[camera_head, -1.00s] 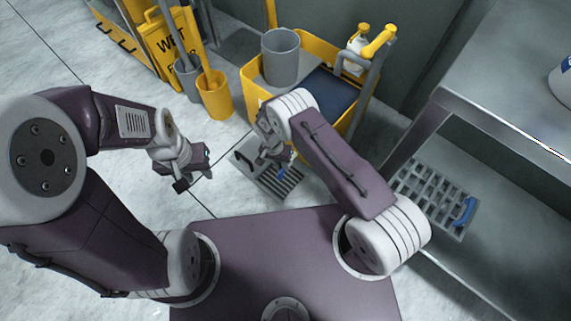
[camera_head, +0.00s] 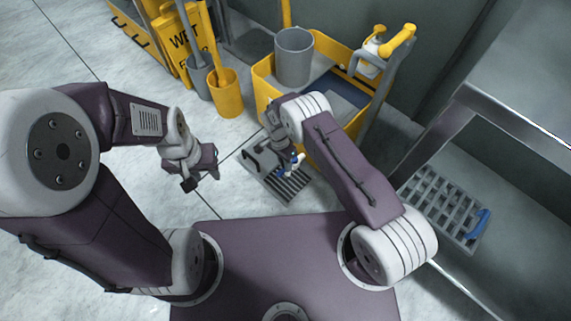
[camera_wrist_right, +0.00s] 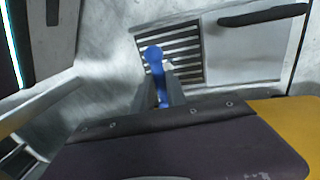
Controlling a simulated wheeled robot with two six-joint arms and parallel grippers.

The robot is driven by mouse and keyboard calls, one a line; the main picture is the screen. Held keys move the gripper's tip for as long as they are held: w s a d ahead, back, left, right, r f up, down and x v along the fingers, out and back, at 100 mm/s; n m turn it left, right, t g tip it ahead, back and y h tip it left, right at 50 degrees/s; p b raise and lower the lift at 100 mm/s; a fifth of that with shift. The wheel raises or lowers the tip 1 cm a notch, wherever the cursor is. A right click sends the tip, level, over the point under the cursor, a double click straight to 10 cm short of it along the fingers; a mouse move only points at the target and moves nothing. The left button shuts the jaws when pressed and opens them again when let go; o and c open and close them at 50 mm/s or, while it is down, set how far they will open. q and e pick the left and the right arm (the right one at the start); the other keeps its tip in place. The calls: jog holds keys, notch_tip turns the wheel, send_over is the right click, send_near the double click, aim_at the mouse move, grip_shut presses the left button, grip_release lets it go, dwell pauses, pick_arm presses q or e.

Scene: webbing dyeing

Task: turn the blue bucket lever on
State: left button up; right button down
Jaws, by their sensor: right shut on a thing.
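My right gripper (camera_head: 290,165) is low over a slatted grey panel (camera_head: 290,188) on the floor. It is shut on a small blue piece with a rounded end (camera_wrist_right: 154,58), which looks like the blue lever; its base is between the fingers in the wrist view. In the head view a little blue and white shows beside the fingers, and what the piece is attached to is hidden. The yellow wheeled bucket (camera_head: 262,80) stands just beyond. My left gripper (camera_head: 203,178) hangs empty over the floor at the left, its fingers apart.
A grey bucket (camera_head: 294,58) sits in the yellow one. A yellow pail (camera_head: 228,98) and a wet floor sign (camera_head: 178,45) stand at the back left. A steel shelf (camera_head: 520,110) rises at the right, over a slatted tray with a blue handle (camera_head: 477,224).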

jog(key=c, duration=1.3)
grip_release()
jog(key=shift+c, duration=0.2)
jog(key=shift+r, duration=0.15)
notch_tip(320, 180, up, 9)
jog(key=w+a+p, duration=0.1)
jog(key=p, duration=0.4)
jog(key=shift+w+p, duration=0.2)
jog(key=shift+p, duration=0.1)
jog(key=shift+a+f, duration=0.1)
jog(key=shift+f, duration=0.1)
